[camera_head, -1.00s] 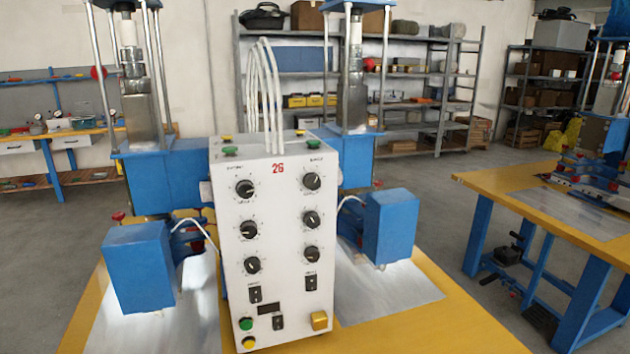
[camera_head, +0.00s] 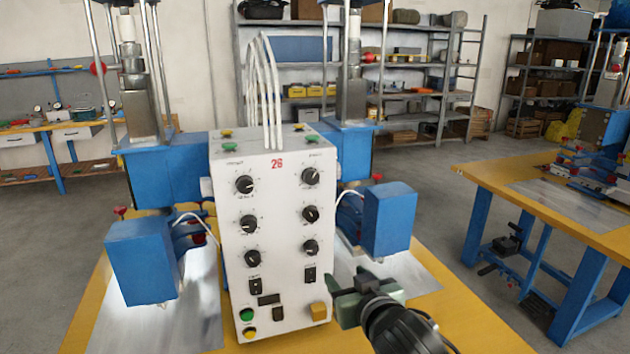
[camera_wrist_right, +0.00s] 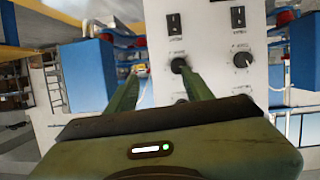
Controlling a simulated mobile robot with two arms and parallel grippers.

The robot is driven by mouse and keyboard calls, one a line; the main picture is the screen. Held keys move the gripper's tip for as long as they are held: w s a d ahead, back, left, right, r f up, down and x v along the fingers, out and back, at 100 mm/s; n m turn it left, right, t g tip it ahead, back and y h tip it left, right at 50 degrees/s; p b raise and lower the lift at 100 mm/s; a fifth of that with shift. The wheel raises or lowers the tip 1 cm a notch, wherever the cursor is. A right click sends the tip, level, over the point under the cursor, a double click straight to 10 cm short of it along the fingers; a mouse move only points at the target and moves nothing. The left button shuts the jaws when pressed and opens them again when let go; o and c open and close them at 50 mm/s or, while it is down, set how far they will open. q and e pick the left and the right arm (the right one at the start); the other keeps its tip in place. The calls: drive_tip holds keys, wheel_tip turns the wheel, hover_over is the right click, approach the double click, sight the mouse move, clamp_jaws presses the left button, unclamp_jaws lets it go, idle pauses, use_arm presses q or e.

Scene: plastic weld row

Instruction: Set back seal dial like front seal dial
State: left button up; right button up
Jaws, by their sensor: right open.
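A white control box (camera_head: 277,230) marked 26 carries two columns of black dials. The labels are too small to read, and the exact pointer settings are unclear. My right gripper (camera_head: 348,277) is open and empty, low at the box's right side. In the right wrist view, its green fingers (camera_wrist_right: 161,74) point at the panel, with a dial (camera_wrist_right: 180,64) by one fingertip. My left gripper is out of view.
Blue boxes (camera_head: 141,262) (camera_head: 389,219) flank the control box on the yellow bench (camera_head: 455,330). Another yellow table (camera_head: 480,174) stands at right.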

sight(312, 178)
drive_tip(key=w+a+r+n+t+y, duration=0.1)
drive_tip(key=w+a+r+t, duration=0.1)
drive_tip(key=r, duration=0.6)
drive_tip(key=w+a+r+n+t+y, duration=0.1)
drive_tip(key=a+r, duration=0.1)
drive_tip(key=r, duration=0.6)
drive_tip(key=p+x, duration=0.2)
drive_tip(key=x, duration=0.4)
drive_tip(key=shift+w+r, duration=0.15)
drive_tip(key=shift+w, duration=0.15)
drive_tip(key=shift+w+a, duration=0.25)
drive_tip(key=shift+w, duration=0.3)
drive_tip(key=shift+m, duration=0.3)
clamp_jaws()
